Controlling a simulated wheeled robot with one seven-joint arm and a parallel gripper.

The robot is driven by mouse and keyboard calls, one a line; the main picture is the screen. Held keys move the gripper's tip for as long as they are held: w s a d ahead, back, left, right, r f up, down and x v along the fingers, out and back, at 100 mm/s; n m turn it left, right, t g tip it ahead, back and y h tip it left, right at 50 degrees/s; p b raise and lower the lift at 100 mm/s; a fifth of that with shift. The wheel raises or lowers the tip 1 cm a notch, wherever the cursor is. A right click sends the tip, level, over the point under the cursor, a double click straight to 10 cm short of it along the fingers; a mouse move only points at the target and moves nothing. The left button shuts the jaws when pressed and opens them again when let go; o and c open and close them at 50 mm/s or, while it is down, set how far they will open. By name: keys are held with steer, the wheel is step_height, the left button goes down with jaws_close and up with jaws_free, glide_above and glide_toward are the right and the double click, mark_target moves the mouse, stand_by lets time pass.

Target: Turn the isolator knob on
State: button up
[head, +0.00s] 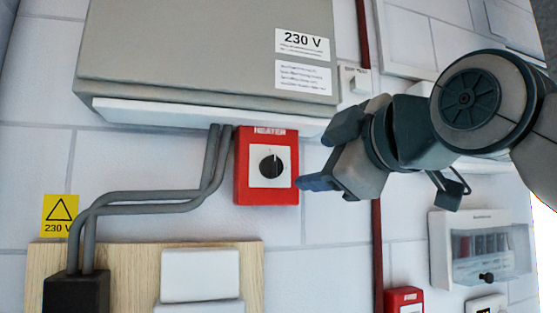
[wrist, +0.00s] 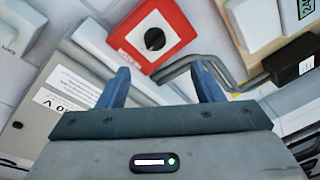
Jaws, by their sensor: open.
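The isolator knob (head: 271,166) is a round black knob on a white plate in a red box (head: 268,197) labelled HEATER, fixed to the wall under a grey cabinet. In the head view a pale pointer line on the knob stands roughly upright. The knob also shows in the wrist view (wrist: 154,39), beyond the fingers, with the red box tilted in the picture. My gripper (head: 318,160) is just right of the red box, its blue fingertips apart and empty. In the wrist view the two blue fingers (wrist: 160,82) are spread wide, and neither touches the knob.
The grey 230 V cabinet (head: 200,45) overhangs the red box. Grey conduits (head: 150,197) run left of it down to a black box (head: 76,293) by a wooden board (head: 130,262). A dark red pipe (head: 377,250) and a clear-covered breaker box (head: 482,248) are to the right.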

mark_target(276, 166)
steer(key=p+x, duration=0.1)
steer(key=x, duration=0.3)
steer(key=r+p+x, duration=0.1)
steer(key=p+x, duration=0.1)
steer(key=x, duration=0.2)
steer(key=p+x, duration=0.1)
steer(key=x, duration=0.3)
steer(key=shift+s+a+r, duration=0.1)
steer(key=shift+r, duration=0.05)
steer(key=shift+p+x, duration=0.45)
steer(key=shift+x, duration=0.35)
steer(key=c, duration=1)
